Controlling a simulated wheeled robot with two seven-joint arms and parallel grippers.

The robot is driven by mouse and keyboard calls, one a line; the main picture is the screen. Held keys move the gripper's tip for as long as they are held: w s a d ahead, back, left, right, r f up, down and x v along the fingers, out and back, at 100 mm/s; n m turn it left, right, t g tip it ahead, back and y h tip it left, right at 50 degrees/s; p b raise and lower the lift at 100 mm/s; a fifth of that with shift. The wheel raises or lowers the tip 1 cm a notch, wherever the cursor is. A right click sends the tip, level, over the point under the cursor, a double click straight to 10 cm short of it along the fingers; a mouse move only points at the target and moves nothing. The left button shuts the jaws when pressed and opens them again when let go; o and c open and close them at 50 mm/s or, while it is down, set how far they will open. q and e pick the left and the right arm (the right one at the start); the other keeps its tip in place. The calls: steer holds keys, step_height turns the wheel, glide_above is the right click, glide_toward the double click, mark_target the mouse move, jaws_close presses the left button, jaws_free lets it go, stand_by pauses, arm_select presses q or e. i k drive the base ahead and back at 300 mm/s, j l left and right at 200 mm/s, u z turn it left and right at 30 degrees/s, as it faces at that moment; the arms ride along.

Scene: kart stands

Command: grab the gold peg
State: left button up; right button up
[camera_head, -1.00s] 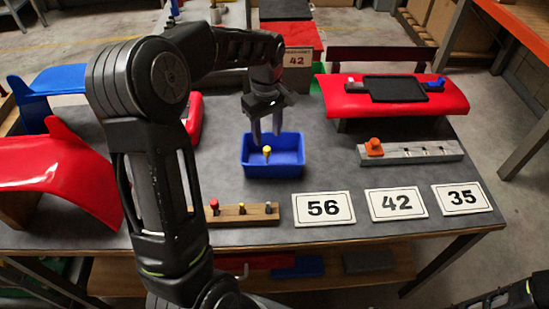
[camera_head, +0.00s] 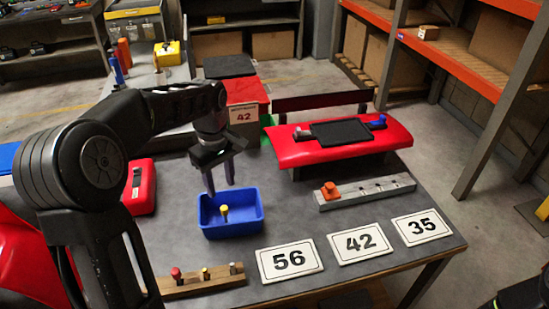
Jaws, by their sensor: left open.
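A yellow-gold-headed peg (camera_head: 224,213) stands in the blue bin (camera_head: 232,230) on the grey table. My left gripper (camera_head: 221,187) hangs over the bin's back edge with its fingers pointing down. It is open and empty, apart from the peg and a little above and behind it. A wooden rack (camera_head: 195,287) at the front left holds a red-topped peg (camera_head: 176,273), a smaller gold peg (camera_head: 206,273) and a silver peg (camera_head: 233,268). My right gripper is not in view; only part of my right arm shows at the lower right corner.
Number cards 56 (camera_head: 289,261), 42 (camera_head: 360,243) and 35 (camera_head: 421,227) lie along the front. A grey rail (camera_head: 375,190) with an orange piece (camera_head: 330,190) lies right of the bin. A red panel (camera_head: 300,152) carrying a black tray (camera_head: 340,133) stands behind it.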

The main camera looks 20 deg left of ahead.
mark_target(205, 270)
steer(key=k, duration=1)
